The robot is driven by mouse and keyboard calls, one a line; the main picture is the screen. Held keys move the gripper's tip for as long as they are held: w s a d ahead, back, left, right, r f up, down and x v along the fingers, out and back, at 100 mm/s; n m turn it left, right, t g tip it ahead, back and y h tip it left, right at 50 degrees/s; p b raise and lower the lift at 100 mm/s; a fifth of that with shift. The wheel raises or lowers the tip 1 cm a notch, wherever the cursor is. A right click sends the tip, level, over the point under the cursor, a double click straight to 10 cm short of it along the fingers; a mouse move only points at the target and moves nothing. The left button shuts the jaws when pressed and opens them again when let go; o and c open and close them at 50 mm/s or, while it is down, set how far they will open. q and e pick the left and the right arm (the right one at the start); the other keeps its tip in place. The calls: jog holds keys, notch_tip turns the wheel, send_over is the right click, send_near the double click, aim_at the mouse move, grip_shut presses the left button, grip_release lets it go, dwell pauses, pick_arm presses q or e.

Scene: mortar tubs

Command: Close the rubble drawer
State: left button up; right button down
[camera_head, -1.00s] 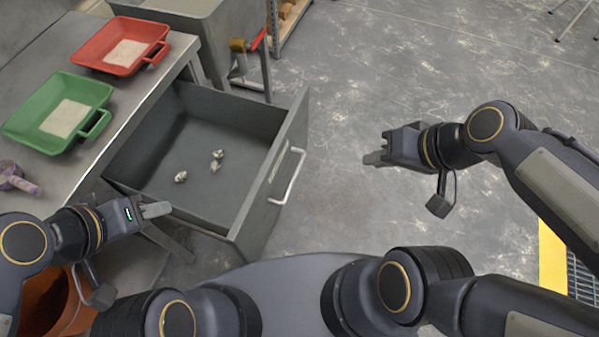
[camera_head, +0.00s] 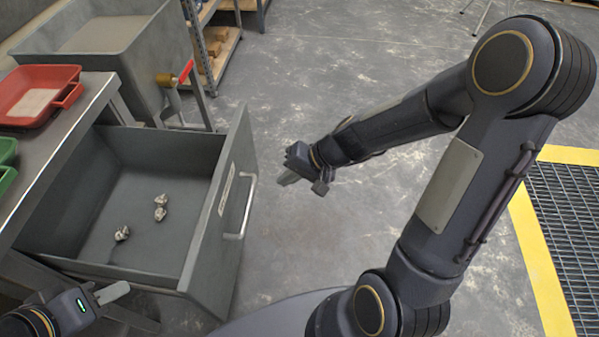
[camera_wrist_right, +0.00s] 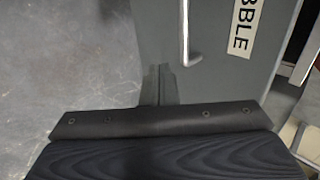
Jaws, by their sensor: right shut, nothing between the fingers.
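The rubble drawer (camera_head: 150,262) is grey and pulled out from under the metal workbench, with several small stones (camera_head: 161,208) on its floor. Its front panel bears a pale label and a vertical-looking bar handle (camera_head: 242,208). The handle (camera_wrist_right: 187,40) and part of the label, reading "BBLE" (camera_wrist_right: 241,28), also show in the right wrist view. My right gripper (camera_head: 284,180) is shut and empty, out in front of the drawer front, apart from the handle in the head view. My left gripper (camera_head: 118,291) is by the drawer's near side wall; its jaw gap cannot be made out.
A red tray (camera_head: 38,98) and part of a green tray (camera_head: 5,165) sit on the workbench (camera_head: 75,130). A large grey tub (camera_head: 110,45) with a red-handled valve (camera_head: 172,82) stands behind. Floor right of the drawer is clear up to a yellow-edged grate (camera_head: 570,215).

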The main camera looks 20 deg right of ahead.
pick_arm(q)
jog(key=shift+f, duration=0.3)
pick_arm(e)
jog(key=shift+w+a+f, duration=0.4)
jog(key=shift+w+a, duration=0.05)
jog(key=shift+a, duration=0.35)
jog(key=shift+w+a+f, duration=0.45)
jog(key=shift+a, duration=0.3)
jog(key=shift+w+a+f, duration=0.4)
jog(key=shift+w+a, duration=0.05)
jog(key=shift+a, duration=0.35)
